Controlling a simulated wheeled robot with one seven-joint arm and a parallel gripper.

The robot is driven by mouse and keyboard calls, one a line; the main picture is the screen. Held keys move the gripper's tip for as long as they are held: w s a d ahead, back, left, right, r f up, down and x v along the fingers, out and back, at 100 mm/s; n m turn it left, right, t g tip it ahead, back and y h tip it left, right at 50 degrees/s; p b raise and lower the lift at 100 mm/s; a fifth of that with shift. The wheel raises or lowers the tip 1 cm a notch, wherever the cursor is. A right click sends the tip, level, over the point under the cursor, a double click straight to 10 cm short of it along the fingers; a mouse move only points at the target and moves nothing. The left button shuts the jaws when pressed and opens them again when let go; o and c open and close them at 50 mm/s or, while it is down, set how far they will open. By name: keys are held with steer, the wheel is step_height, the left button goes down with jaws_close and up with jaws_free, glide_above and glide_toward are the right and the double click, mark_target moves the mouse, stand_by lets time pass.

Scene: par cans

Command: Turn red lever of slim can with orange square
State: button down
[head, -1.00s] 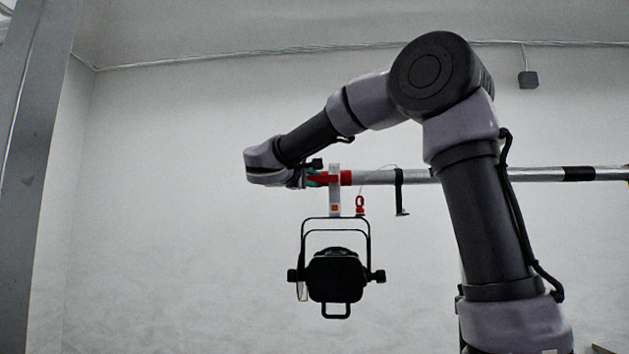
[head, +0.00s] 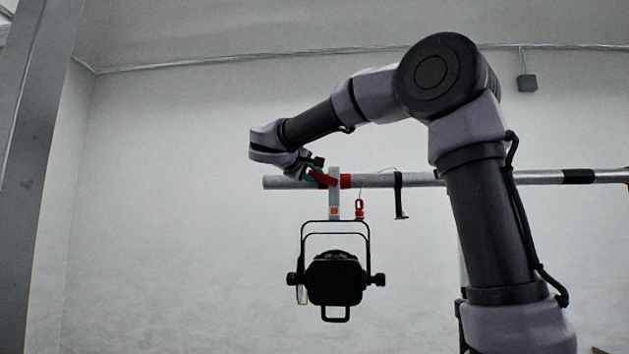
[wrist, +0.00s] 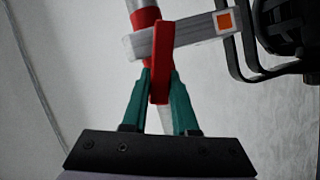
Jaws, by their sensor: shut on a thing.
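The slim black can (head: 336,277) hangs in its yoke from a light grey clamp (head: 335,198) on the horizontal pipe. An orange square (head: 334,211) marks the clamp, and it also shows in the wrist view (wrist: 225,21). The red lever (wrist: 160,75) stands at the clamp, between the green fingers of my gripper (wrist: 160,80), which is shut on it. In the head view the lever (head: 324,178) slants down to the right, and my gripper (head: 314,174) is at its left end. The fingertips are small in the head view.
The silver pipe (head: 450,178) runs right from the clamp, with a red band (head: 346,181) beside it. A red carabiner (head: 359,208) on a thin cable and a black strap (head: 399,196) hang nearby. A grey post (head: 35,130) stands at left. Space below the can is clear.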

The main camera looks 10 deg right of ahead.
steer(key=shift+s+d+r+m+y, duration=0.15)
steer(key=shift+r+m+y, duration=0.3)
steer(key=shift+m, duration=0.45)
steer(key=c, duration=0.7)
jaws_free()
steer(key=shift+r, duration=0.1)
